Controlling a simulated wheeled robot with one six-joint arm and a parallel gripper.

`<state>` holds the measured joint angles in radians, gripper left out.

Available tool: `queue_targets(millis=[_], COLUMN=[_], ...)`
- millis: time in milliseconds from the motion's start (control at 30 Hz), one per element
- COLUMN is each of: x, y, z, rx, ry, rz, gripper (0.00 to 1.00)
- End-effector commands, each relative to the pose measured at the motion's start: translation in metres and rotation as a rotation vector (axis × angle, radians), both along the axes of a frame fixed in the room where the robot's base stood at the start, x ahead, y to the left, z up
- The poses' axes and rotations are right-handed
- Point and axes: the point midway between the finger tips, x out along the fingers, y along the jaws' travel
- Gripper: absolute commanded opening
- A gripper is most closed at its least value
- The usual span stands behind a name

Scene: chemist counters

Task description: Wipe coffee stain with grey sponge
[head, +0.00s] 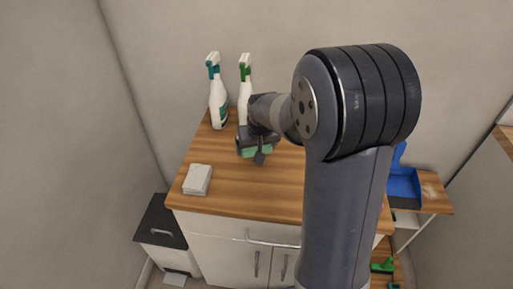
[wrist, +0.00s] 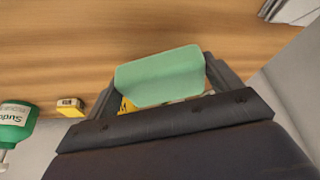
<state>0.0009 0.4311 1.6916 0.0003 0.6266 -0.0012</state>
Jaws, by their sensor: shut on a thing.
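My gripper (head: 259,152) is shut on a green, sponge-like block (head: 257,150), above the wooden counter near the spray bottles. In the wrist view the pale green block (wrist: 160,75) sits between the two dark fingers. A light grey-white block or folded stack (head: 197,180) lies at the counter's left front, and its edge shows at the wrist view's top right (wrist: 291,11). I cannot tell if it is a sponge. I cannot make out a coffee stain on the visible counter top; my arm hides its right part.
Two white spray bottles, one teal-topped (head: 218,100) and one green-topped (head: 245,90), stand at the back of the counter (head: 240,190). A small yellow box (wrist: 70,107) lies near a green-labelled bottle (wrist: 15,125). A blue bin (head: 403,185) is at right. The counter's front middle is clear.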

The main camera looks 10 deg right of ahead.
Motion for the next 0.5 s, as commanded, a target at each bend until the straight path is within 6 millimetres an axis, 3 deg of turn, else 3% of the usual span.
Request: queue_targets(millis=[300,500], x=[0.001,0.001], y=[0.000,0.000], z=[0.032,0.037], rx=[0.000,0.000], ry=[-0.001,-0.001], rz=[0.000,0.000], gripper=[0.57,0.57])
